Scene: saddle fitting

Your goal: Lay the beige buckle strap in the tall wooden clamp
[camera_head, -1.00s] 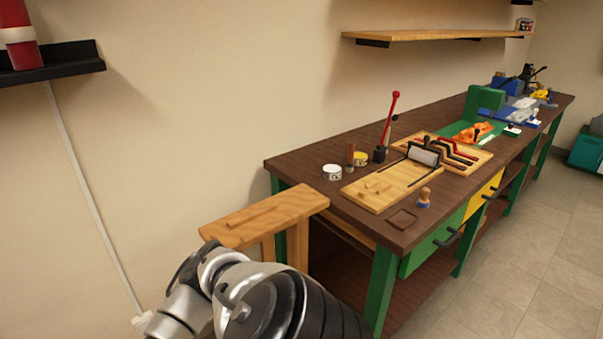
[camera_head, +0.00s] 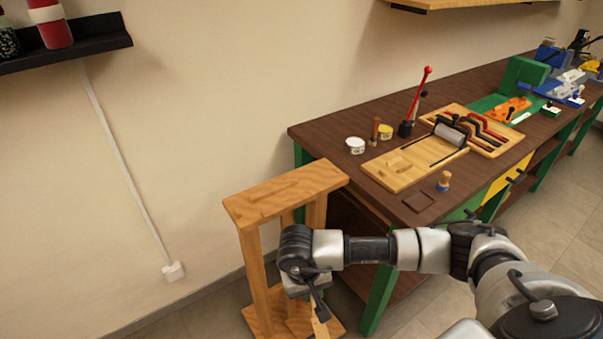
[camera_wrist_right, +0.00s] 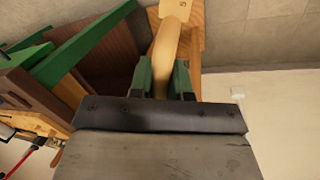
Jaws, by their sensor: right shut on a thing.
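The tall wooden clamp (camera_head: 250,207) stands on the floor left of the bench in the head view, with a flat top board, upright legs and a wooden base. My right gripper (camera_head: 319,302) is low in front of the clamp's legs, near its base. It is shut on the beige buckle strap (camera_head: 321,326), whose end hangs below the fingers. In the right wrist view the strap (camera_wrist_right: 166,42) comes out between the green fingers (camera_wrist_right: 163,78) and passes in front of wood (camera_wrist_right: 192,45), probably the clamp. I cannot tell whether they touch. My left gripper is not in view.
The dark-topped bench (camera_head: 325,135) with green legs stands right of the clamp and carries a wooden board (camera_head: 405,172), tins and tools. A wall socket (camera_head: 173,271) and cable are at the left. A black shelf (camera_head: 90,42) hangs above.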

